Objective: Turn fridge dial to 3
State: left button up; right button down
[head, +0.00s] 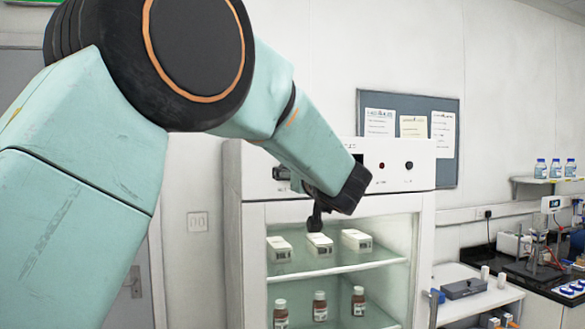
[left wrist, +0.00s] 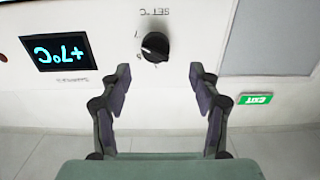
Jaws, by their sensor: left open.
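The fridge dial (left wrist: 155,47) is a round black knob on the white fridge panel, under small lettering reading SET °C; the left wrist picture is upside down. A pale pointer mark shows on the knob's lower left. The small numbers around it are too small to read surely. My left gripper (left wrist: 160,80) is open, its two fingers spread either side of the dial in the picture, apart from it. In the head view my left gripper (head: 317,208) is in front of the white fridge (head: 232,185); the arm and gripper hide part of the panel. My right gripper is not in view.
A lit display (left wrist: 58,52) beside the dial reads +7°C. A red lamp (head: 382,165) and a black knob (head: 409,165) are on the panel's right. The glass-fronted fridge holds white boxes (head: 320,244) and brown bottles (head: 320,306). A bench (head: 480,300) stands at right.

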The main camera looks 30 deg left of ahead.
pick_arm(q)
jog(key=w+a, duration=0.2)
jog(key=w+a+f+p, duration=0.1)
jog(key=w+a, duration=0.1)
jog(key=w, duration=0.1)
jog(key=shift+w, duration=0.1)
jog(key=shift+a, duration=0.2)
jog(key=shift+s+d+r, duration=0.25)
jog(key=shift+s+r, duration=0.2)
jog(key=shift+s, duration=0.35)
jog(key=shift+d, duration=0.1)
jog(key=shift+c, duration=0.7)
jog(key=shift+w+a+f, duration=0.25)
jog(key=shift+w+f, duration=0.15)
jog(key=shift+w, duration=0.3)
jog(key=c, duration=0.4)
jog(key=shift+s+a+r, duration=0.1)
jog(key=shift+s+r, duration=0.05)
jog(key=shift+s, duration=0.15)
jog(key=c, duration=0.3)
jog(key=shift+w, duration=0.1)
jog(key=c, duration=0.3)
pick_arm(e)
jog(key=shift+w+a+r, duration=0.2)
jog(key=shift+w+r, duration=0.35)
